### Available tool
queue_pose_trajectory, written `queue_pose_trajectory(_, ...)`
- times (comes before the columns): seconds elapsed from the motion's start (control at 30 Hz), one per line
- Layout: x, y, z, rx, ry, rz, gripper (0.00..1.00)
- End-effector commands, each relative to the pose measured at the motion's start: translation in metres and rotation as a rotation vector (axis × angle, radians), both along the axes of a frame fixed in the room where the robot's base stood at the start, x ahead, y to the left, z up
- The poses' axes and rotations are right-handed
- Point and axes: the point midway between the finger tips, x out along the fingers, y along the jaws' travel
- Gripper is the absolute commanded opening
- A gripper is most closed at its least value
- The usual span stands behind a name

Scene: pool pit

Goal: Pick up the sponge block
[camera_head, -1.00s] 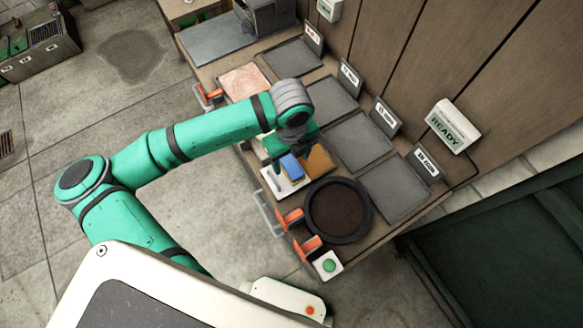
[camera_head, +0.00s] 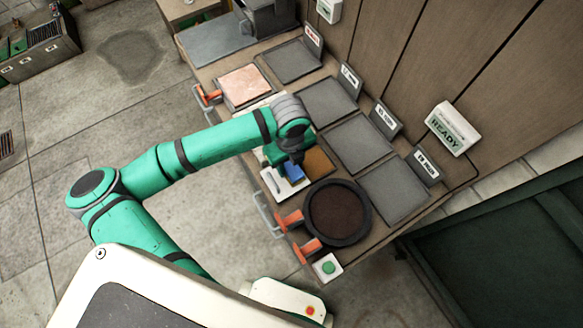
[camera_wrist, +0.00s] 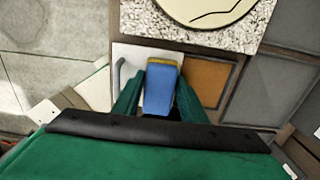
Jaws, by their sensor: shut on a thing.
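The sponge block (camera_head: 294,172) is a small blue block, seen over the white tray and partly covered by my gripper. In the wrist view it (camera_wrist: 160,90) shows a blue face with a yellow strip at its far edge. My gripper (camera_head: 289,168) is over the white tray (camera_head: 272,183). In the wrist view the two green fingers of my gripper (camera_wrist: 158,103) stand on either side of the block, shut on it. The block's near end is hidden behind the gripper body. I cannot tell whether the block touches the tray.
A brown pad (camera_head: 319,161) lies right of the tray, and a dark round dish (camera_head: 337,212) stands nearer the front. Grey mats (camera_head: 357,143) line the back by the upright panel. A speckled slab with a cream disc (camera_wrist: 205,8) lies beyond the tray.

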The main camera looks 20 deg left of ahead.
Motion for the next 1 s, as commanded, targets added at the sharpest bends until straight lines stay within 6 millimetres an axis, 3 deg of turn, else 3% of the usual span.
queue_pose_trajectory(0.27,0.001,-0.002,0.014,0.003,-0.001,-0.006,0.16)
queue_pose_trajectory(0.7,0.001,0.0,0.088,0.002,0.0,-0.001,0.16)
queue_pose_trajectory(1.0,0.0,0.0,0.1,0.0,0.0,0.001,0.16)
